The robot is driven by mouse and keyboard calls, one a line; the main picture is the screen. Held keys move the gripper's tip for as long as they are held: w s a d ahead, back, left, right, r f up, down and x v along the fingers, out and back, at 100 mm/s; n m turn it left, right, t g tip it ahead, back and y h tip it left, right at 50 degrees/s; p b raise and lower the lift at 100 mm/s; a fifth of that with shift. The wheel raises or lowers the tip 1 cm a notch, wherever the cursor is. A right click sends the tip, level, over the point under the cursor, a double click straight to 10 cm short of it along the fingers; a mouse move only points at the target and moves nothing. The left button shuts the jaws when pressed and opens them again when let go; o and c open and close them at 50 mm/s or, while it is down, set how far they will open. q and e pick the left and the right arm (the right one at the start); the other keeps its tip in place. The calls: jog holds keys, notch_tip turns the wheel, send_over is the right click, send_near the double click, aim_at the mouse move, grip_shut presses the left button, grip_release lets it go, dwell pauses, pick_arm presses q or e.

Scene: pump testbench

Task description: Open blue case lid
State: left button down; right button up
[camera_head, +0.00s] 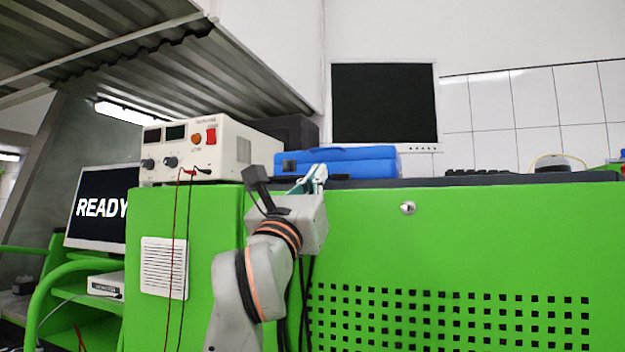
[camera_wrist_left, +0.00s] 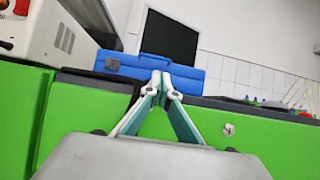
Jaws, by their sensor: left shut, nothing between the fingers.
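In the left wrist view the blue case (camera_wrist_left: 205,84) spans the middle, behind the fingertips. My left gripper (camera_head: 318,174) is in front of the case at about the height of the bench top. In the left wrist view the left gripper (camera_wrist_left: 161,78) has its fingertips together with nothing between them. The fingertips overlap the case's front in the picture; I cannot tell whether they touch it. My right gripper is not in view.
A power supply (camera_head: 208,150) with red and black leads stands left of the case. A dark monitor (camera_head: 385,103) stands behind it. The green bench front (camera_head: 450,245) has a small knob (camera_head: 407,208). A keyboard (camera_head: 478,172) lies to the right. A READY screen (camera_head: 98,207) is at far left.

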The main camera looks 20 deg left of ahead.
aim_at(339, 160)
pick_arm(q)
jog(key=shift+p+x, duration=0.4)
jog(key=shift+x, duration=2.95)
jog(key=shift+a, duration=0.1)
